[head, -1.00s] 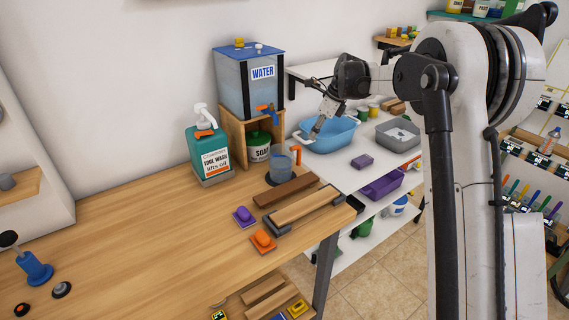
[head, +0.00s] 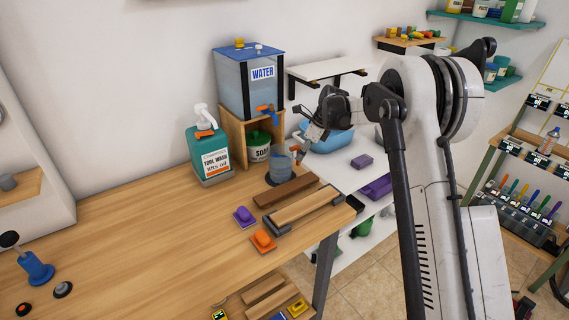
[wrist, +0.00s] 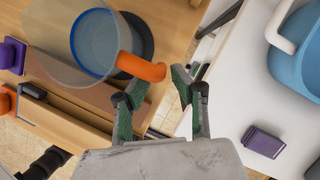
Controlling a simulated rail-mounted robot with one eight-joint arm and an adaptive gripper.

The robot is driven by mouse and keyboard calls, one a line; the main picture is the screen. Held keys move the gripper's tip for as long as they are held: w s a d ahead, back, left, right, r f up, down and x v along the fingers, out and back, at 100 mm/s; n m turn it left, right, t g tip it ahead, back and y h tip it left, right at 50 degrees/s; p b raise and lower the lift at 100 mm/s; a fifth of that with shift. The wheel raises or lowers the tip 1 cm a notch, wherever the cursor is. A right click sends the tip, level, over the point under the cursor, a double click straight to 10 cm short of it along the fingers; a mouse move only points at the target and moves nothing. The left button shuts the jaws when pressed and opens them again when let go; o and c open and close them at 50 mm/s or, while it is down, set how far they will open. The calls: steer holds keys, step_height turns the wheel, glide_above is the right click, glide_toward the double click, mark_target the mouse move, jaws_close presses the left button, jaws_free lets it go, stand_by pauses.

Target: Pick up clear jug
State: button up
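The clear jug (head: 279,171) stands on a dark round base on the wooden bench, in front of the soap container. In the wrist view the clear jug (wrist: 93,38) is at the upper left, seen from above, with its orange handle (wrist: 142,67) pointing toward my gripper. My gripper (wrist: 160,80) is open and empty, with its green-padded fingers apart; the handle end shows close to the left fingertip. I cannot tell whether they touch. In the head view my gripper (head: 304,140) is above and to the right of the jug, its fingers partly hard to make out.
The water tank (head: 249,84) stands on a wooden stand behind the jug. A green tool wash bottle (head: 209,156) is to the left.

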steer(key=shift+x, duration=2)
jaws_close()
